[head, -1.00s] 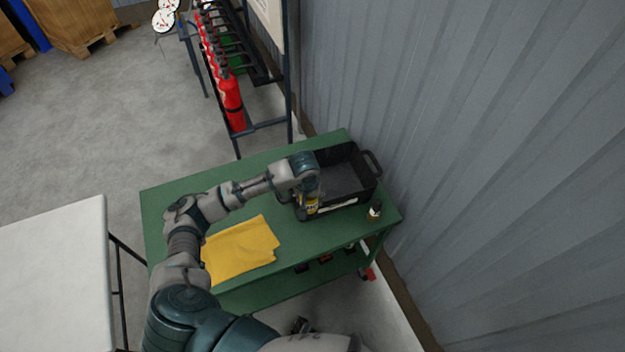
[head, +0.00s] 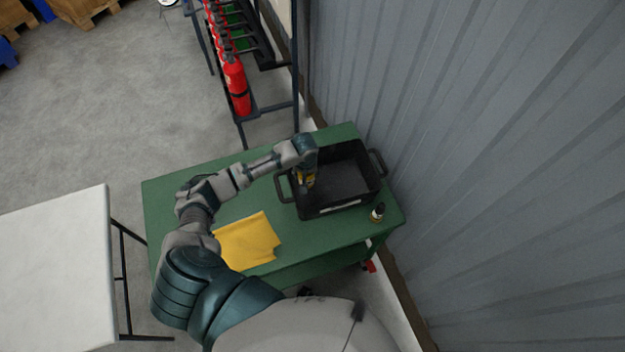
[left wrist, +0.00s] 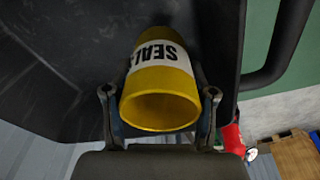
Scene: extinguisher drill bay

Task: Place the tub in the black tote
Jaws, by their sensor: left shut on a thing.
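The yellow tub (left wrist: 160,85) has a white band with the letters "SEAL" and shows its round end towards the left wrist camera. My left gripper (left wrist: 160,100) is shut on it, with one finger on each side. In the head view the left gripper (head: 306,170) and the tub (head: 309,182) are over the left part of the black tote (head: 345,182), inside its outline. I cannot tell whether the tub touches the tote's floor. The tote stands on the green bench and looks otherwise empty. My right gripper is not in view.
A yellow cloth (head: 247,242) lies at the bench's front. The grey corrugated wall (head: 480,150) rises close behind. A white table (head: 60,270) stands at left.

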